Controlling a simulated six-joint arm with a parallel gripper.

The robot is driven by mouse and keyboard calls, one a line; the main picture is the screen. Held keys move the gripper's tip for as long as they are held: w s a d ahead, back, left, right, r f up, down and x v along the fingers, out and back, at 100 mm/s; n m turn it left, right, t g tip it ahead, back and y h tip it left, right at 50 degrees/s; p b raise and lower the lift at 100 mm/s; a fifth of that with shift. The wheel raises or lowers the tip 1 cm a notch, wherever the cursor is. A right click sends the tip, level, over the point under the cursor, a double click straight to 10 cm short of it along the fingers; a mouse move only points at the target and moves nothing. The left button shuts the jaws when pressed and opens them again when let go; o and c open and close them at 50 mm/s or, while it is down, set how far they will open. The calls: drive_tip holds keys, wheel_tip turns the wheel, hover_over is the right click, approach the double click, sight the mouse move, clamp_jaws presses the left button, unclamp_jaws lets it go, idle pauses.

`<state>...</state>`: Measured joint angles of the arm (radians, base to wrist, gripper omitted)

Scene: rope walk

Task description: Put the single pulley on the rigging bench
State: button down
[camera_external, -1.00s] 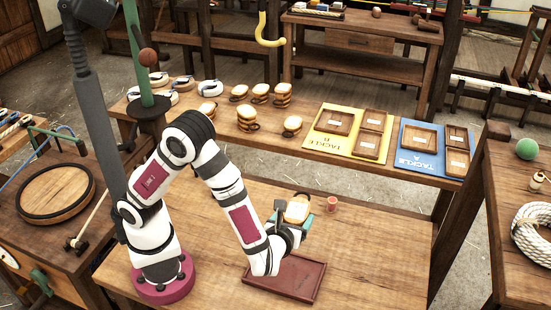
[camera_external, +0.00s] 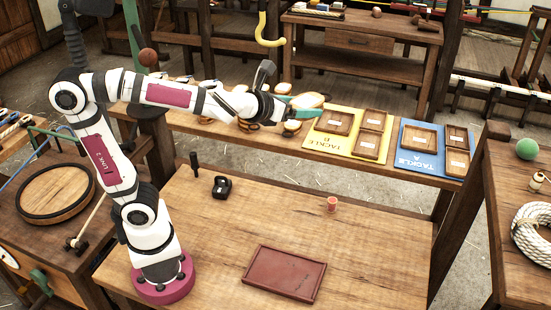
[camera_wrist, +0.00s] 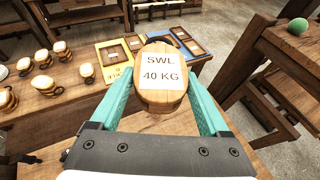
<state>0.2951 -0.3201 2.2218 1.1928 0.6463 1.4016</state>
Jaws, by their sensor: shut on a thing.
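My gripper (camera_external: 305,106) has teal fingers and is shut on a wooden pulley (camera_external: 312,99). It holds the pulley up in the air, in front of the yellow mat's left side in the external view. In the wrist view the pulley (camera_wrist: 161,98) sits between both fingers, with a white label reading "SWL 40 KG" facing the camera. Its sheaves are hidden there, so I cannot count them. The near wooden bench (camera_external: 380,250) carries an empty dark-red tray (camera_external: 285,273). I cannot tell which bench is the rigging bench.
The long back bench (camera_external: 185,122) holds several other pulleys (camera_wrist: 42,84), a yellow "Tackle B" mat (camera_external: 320,143) and a blue "Tackle A" mat (camera_external: 420,162) with wooden trays. A small red cylinder (camera_external: 332,204) and a black object (camera_external: 222,187) stand on the near bench, otherwise mostly clear.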

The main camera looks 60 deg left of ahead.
drive_tip(key=d+f+n+g+y, duration=0.1)
drive_tip(key=d+f, duration=0.3)
drive_tip(key=f, duration=0.4)
drive_tip(key=d+f+n+y, duration=0.15)
drive_tip(key=d+f, duration=0.25)
drive_tip(key=f, duration=0.4)
drive_tip(key=s+d+f+n+g+y, duration=0.2)
drive_tip(key=s+d+f+n+y, duration=0.1)
drive_tip(key=s+f, duration=0.9)
hover_over(287, 242)
drive_tip(key=shift+m, duration=0.25)
drive_tip(key=f, duration=0.8)
drive_tip(key=shift+s+d+f, duration=0.25)
drive_tip(key=shift+d+f, duration=0.05)
drive_tip(key=shift+w+a+f, duration=0.15)
drive_tip(key=shift+f, duration=0.95)
drive_tip(key=shift+w+a+f, duration=0.1)
drive_tip(key=shift+f, duration=1)
